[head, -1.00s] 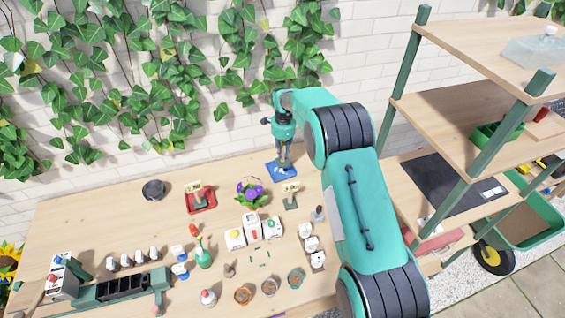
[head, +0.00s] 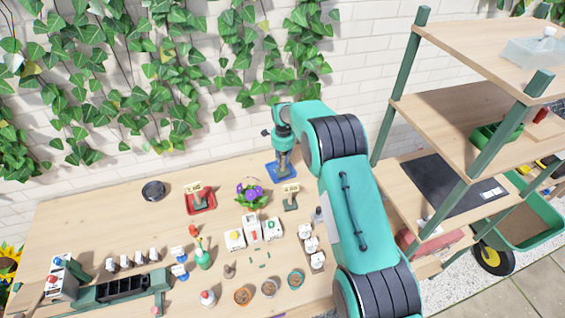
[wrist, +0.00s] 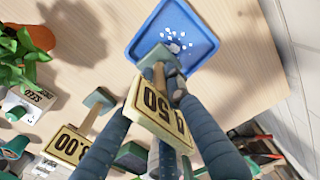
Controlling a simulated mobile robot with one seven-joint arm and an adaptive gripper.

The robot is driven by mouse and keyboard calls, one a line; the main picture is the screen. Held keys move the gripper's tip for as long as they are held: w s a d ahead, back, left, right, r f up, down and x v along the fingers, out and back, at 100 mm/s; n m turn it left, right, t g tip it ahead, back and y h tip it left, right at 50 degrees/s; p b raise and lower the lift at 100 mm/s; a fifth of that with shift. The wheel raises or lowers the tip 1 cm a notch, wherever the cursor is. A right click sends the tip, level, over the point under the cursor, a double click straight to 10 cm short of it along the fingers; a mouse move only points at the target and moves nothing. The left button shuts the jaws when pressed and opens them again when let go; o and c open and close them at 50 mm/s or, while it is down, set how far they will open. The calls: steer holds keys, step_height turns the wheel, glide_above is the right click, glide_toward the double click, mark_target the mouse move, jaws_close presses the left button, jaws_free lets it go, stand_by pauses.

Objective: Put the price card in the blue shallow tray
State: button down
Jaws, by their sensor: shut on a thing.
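The blue shallow tray (head: 271,172) lies at the back of the table, and in the wrist view its blue floor (wrist: 205,48) shows with small white pebbles on it. My gripper (head: 284,166) is over this tray and shut on a price card (wrist: 158,108), cream with dark digits and a grey-green base. In the wrist view the base overlaps the tray's near part; I cannot tell if it touches the floor. My gripper's fingers (wrist: 172,98) partly hide the card. A second price card (head: 291,188) stands on the table in front of the tray.
A red tray (head: 209,206) with another card in it stands to the left, with a dark bowl (head: 153,190) beyond it. A purple-flowered plant (head: 250,193) stands left of the second card. Wooden shelves (head: 475,110) rise at the right.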

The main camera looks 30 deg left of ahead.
mark_target(283, 157)
steer(key=shift+f+b, duration=0.4)
steer(key=shift+f, duration=0.1)
steer(key=c, duration=1.7)
jaws_free()
steer(key=shift+o, duration=0.2)
steer(key=shift+r+p, duration=0.4)
steer(key=shift+r, duration=0.45)
step_height(283, 157, up, 11)
steer(key=shift+s+d+r, duration=0.15)
